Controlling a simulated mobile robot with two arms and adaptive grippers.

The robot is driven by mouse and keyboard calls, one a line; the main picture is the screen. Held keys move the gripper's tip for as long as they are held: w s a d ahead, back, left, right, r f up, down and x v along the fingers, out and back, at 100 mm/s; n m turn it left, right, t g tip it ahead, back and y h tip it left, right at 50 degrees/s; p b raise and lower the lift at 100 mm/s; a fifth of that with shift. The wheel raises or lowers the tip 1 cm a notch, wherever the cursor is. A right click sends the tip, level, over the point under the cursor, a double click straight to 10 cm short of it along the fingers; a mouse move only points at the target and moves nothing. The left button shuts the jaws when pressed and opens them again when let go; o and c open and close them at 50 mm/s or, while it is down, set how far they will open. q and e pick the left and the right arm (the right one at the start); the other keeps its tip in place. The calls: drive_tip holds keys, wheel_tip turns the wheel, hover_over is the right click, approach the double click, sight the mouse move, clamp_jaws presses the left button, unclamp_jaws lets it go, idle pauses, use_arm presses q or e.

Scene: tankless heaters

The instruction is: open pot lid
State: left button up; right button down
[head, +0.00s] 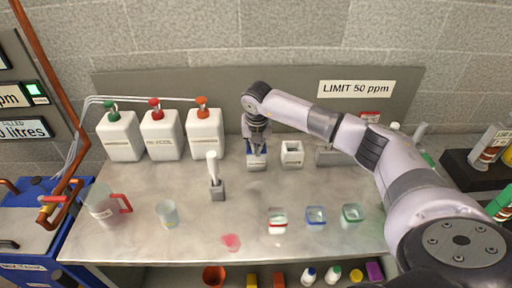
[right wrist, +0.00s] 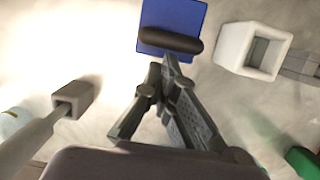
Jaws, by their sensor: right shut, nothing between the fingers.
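A small pale pot (head: 256,165) with a blue lid stands at the back of the bench. In the right wrist view the blue lid (right wrist: 178,15) is square with a dark bar handle (right wrist: 170,40). My right gripper (head: 256,142) is over this pot and partly hides its lid in the head view. In the right wrist view the right gripper (right wrist: 171,72) is shut and empty, its tips beside the handle; I cannot tell whether they touch it. My left gripper is not in view.
An open white square pot (head: 292,153) stands just right of the lidded one. A grey holder (head: 217,191) with a white stick is to the left. Jugs (head: 103,208) with colour-capped cans (head: 205,135) are farther left. Small red-, blue- and green-rimmed tubs (head: 316,215) stand in front.

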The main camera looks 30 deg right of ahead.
drive_tip(key=shift+r, duration=0.1)
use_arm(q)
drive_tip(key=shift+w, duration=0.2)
use_arm(e)
drive_tip(key=shift+w+r, duration=0.15)
drive_tip(key=shift+w, duration=0.05)
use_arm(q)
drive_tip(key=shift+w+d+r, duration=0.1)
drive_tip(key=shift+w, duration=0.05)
use_arm(e)
drive_tip(key=shift+w+d+r+g+y, duration=0.15)
drive_tip(key=shift+r+g+y, duration=0.25)
drive_tip(key=shift+g, duration=0.2)
